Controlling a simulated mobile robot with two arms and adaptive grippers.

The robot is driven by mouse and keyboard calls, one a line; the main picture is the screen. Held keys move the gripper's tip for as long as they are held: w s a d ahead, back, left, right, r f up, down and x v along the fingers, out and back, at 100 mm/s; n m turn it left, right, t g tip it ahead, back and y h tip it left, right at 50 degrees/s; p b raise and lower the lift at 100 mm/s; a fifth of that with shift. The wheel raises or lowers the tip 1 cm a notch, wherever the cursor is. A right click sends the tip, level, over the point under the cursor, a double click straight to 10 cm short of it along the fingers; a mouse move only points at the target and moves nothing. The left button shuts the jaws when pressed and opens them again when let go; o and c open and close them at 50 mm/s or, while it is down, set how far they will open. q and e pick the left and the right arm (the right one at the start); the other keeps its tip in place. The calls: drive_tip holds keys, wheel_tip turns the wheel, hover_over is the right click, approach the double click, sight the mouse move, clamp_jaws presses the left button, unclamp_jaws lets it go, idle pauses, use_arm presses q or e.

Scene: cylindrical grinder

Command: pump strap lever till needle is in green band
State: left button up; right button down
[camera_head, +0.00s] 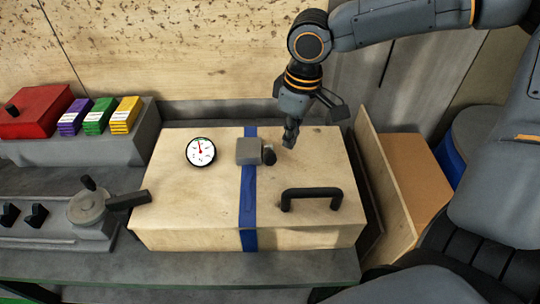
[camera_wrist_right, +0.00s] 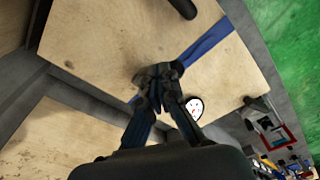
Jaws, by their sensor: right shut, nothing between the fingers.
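A wooden crate (camera_head: 180,222) stands on the grey bench with a blue strap (camera_head: 249,190) running over its top. A grey ratchet block (camera_head: 249,151) sits on the strap, with a short dark lever knob (camera_head: 269,155) at its right side. A round white gauge (camera_head: 201,151) lies left of the block; its red needle points roughly upward, and I cannot make out a green band. My right gripper (camera_head: 289,141) is shut and empty, just right of and above the lever knob. In the wrist view the gripper (camera_wrist_right: 157,88) hides the block and lever. My left gripper is not in view.
A black handle (camera_head: 311,195) stands up from the crate's front right. A grey device with a dark crank (camera_head: 127,200) reaches the crate's left edge. A red box (camera_head: 36,112) and coloured packs (camera_head: 98,116) stand at the left. Wooden panels (camera_head: 372,170) lean at the right.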

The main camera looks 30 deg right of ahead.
wheel_tip(320, 180, up, 4)
drive_tip(key=shift+s+d+f, duration=0.1)
drive_tip(key=shift+s, duration=0.05)
